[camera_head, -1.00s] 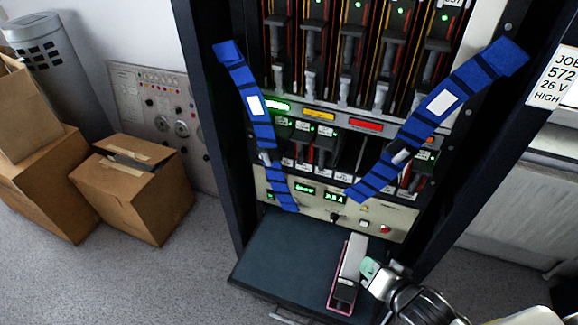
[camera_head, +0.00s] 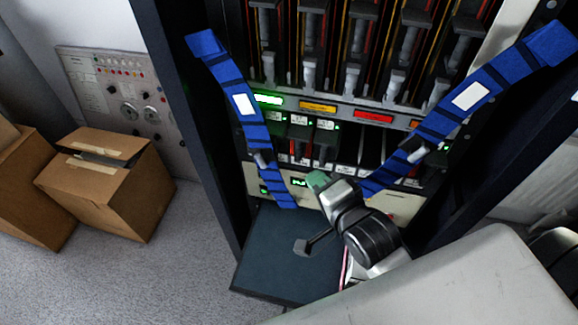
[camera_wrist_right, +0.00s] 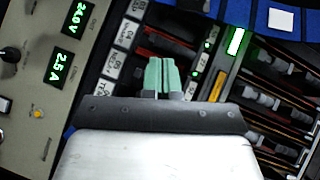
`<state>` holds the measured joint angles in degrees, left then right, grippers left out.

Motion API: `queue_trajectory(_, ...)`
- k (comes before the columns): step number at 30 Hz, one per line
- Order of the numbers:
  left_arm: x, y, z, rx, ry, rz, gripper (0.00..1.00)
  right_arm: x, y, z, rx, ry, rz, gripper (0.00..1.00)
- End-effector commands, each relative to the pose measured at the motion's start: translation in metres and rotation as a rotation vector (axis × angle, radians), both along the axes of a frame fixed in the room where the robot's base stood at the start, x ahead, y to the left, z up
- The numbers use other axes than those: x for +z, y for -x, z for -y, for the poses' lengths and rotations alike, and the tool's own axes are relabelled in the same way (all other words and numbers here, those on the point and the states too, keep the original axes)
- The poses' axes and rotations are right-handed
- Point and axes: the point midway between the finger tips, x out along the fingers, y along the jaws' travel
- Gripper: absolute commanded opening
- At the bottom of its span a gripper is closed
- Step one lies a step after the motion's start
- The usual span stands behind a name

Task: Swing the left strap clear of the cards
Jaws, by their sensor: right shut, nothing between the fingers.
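The left strap (camera_head: 247,115), blue with dark bands and a white label, hangs down the left side of the rack. It slants inward over the left edge of the lower row of cards (camera_head: 325,138). It also crosses the top of the right wrist view (camera_wrist_right: 243,14). The right strap (camera_head: 450,115) slants across the right side of the cards. My right gripper (camera_head: 318,181), with green fingertips, is in front of the lower rack, right of the left strap's lower end and apart from it. In the wrist view its fingers (camera_wrist_right: 161,76) are together and empty. My left gripper is out of view.
A dark shelf (camera_head: 270,245) juts out below the rack; my right arm hides its right part. The black rack post (camera_head: 190,120) stands left of the strap. Cardboard boxes (camera_head: 105,190) and a panel with dials (camera_head: 120,90) are further left. Floor is clear between boxes and shelf.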

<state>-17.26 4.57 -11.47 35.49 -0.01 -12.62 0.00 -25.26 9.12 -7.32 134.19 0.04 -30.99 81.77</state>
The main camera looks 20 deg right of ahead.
Motion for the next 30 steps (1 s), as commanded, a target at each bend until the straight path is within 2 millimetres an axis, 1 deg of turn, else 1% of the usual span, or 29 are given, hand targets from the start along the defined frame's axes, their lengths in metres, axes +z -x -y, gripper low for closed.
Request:
queue_trajectory(1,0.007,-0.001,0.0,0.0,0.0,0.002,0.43,0.002,-0.013,-0.002,0.001,0.002,0.002,0.0)
queue_trajectory(3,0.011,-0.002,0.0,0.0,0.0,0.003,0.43,-0.002,-0.027,-0.004,0.002,0.002,0.001,0.0)
queue_trajectory(5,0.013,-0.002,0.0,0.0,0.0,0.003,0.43,-0.005,-0.038,-0.006,0.001,0.002,0.002,0.0)
queue_trajectory(6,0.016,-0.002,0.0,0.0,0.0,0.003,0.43,-0.007,-0.042,-0.011,0.001,-0.001,0.0,0.0)
queue_trajectory(9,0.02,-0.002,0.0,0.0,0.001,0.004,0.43,-0.013,-0.048,-0.024,0.001,-0.001,-0.002,0.0)
queue_trajectory(15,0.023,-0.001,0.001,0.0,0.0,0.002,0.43,-0.02,-0.056,-0.036,0.0,0.0,-0.001,0.0)
queue_trajectory(26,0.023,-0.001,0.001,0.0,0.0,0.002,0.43,-0.022,-0.057,-0.038,0.0,0.001,0.0,0.0)
queue_trajectory(28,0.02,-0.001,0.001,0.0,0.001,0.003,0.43,-0.024,-0.06,-0.038,0.0,-0.004,0.003,0.0)
queue_trajectory(30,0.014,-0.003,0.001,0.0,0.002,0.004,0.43,-0.027,-0.068,-0.038,0.0,-0.017,0.013,0.0)
